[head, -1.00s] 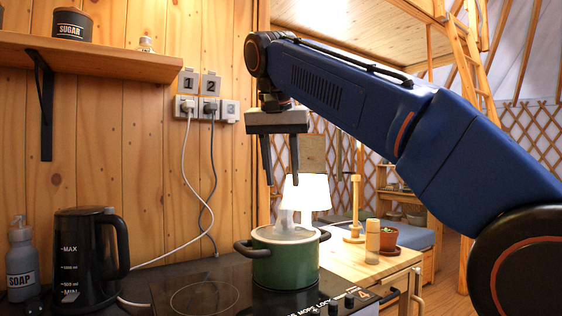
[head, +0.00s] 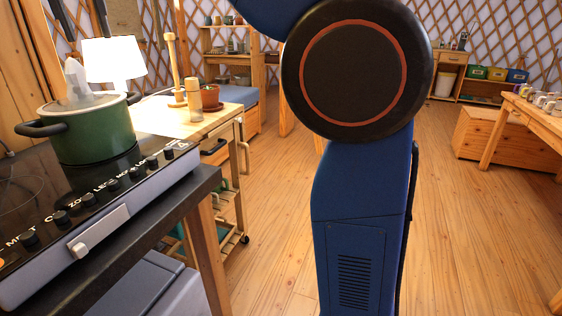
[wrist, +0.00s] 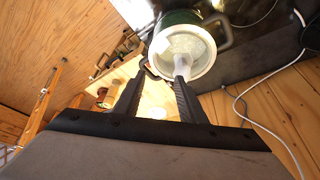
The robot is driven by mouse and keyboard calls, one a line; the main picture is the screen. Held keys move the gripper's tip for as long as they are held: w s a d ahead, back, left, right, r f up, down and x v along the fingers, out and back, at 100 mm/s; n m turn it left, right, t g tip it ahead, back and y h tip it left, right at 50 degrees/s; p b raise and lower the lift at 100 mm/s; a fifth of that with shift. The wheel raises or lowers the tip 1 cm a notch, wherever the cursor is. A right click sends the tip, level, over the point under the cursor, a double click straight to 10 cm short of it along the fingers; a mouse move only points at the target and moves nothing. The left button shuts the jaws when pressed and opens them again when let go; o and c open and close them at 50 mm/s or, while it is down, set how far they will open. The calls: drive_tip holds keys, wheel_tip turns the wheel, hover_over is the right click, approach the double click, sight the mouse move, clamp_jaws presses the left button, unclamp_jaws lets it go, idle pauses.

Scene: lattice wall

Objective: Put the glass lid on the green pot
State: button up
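The green pot (head: 95,138) stands on the hob at the left of the head view, with dark side handles. A pale round glass lid (wrist: 184,52) covers its top in the wrist view and looks seated on the rim. A whitish upright shape (head: 77,80) rises from the lid's middle; I cannot tell whether it is a knob or steam. My gripper (wrist: 161,78) is open, its two dark fingers apart with nothing held between them. The head view does not show my gripper now.
The black hob (head: 60,195) has knobs along its front edge. Floor (head: 270,220) to the right is clear.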

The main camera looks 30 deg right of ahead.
drive_tip(key=s+d+f+n, duration=0.1)
drive_tip(key=s+d+f, duration=0.3)
drive_tip(key=d+f, duration=0.45)
drive_tip(key=s+d+f, duration=0.5)
drive_tip(key=d+f, duration=0.3)
drive_tip(key=f, duration=0.2)
drive_tip(key=s+d+f, duration=0.3)
drive_tip(key=s+f, duration=0.2)
drive_tip(key=f, duration=0.4)
drive_tip(key=s+d+f, duration=0.3)
drive_tip(key=s+f, duration=0.2)
drive_tip(key=f, duration=0.4)
drive_tip(key=s+d+f, duration=0.2)
drive_tip(key=s+f, duration=0.4)
drive_tip(key=f, duration=0.3)
drive_tip(key=shift+d+f+n+y, duration=0.3)
drive_tip(key=shift+d+y, duration=0.1)
